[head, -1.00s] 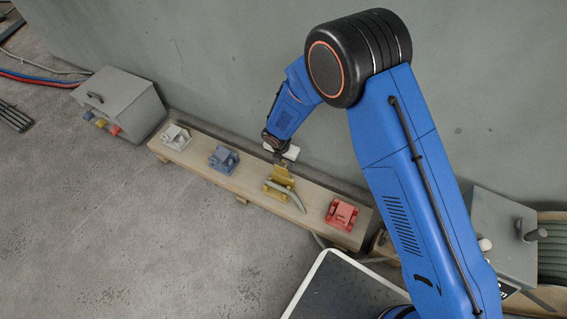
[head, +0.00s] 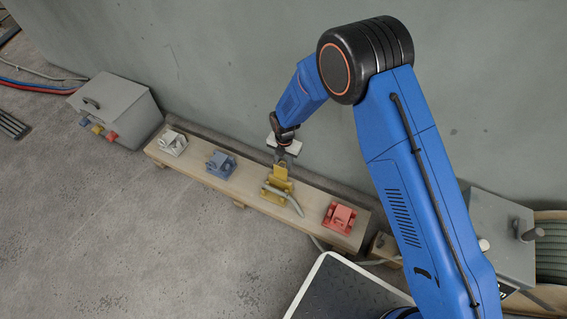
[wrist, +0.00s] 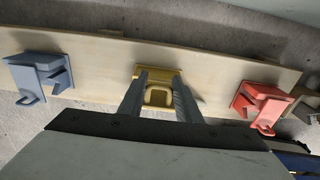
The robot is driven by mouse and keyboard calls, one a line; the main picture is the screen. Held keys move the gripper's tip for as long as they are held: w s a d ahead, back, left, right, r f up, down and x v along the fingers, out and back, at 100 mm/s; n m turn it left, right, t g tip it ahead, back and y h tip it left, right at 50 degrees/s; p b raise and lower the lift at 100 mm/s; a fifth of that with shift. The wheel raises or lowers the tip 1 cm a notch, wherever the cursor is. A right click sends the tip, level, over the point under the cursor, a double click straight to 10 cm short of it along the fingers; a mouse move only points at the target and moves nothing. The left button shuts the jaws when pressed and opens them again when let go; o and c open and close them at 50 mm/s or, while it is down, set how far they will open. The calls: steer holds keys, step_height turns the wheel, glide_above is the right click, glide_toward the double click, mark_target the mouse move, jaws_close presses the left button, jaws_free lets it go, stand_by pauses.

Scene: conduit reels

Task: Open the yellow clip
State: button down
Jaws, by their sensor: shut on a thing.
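The yellow clip (head: 277,188) sits on the wooden bench between the blue and red clips. Its lid (head: 281,170) stands raised, with the tip up at my gripper. My gripper (head: 283,157) comes down from above and is shut on that lid. In the wrist view, the fingers of my gripper (wrist: 160,92) lie either side of the lid's yellow loop (wrist: 158,98), and the clip's base (wrist: 158,72) shows beyond. A short grey conduit (head: 292,202) lies across the clip in the head view. The inside of the clip is partly hidden.
The bench (head: 248,191) also bears a white clip (head: 172,143), a blue clip (head: 220,163) and a red clip (head: 339,217). A grey box (head: 117,107) stands left, with a grey wall behind. The floor in front is clear.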

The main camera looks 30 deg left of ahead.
steer(key=shift+f, duration=0.1)
stand_by(0.3)
steer(key=c, duration=1.3)
jaws_free()
steer(key=r, duration=1.7)
steer(key=shift+w+r, duration=0.25)
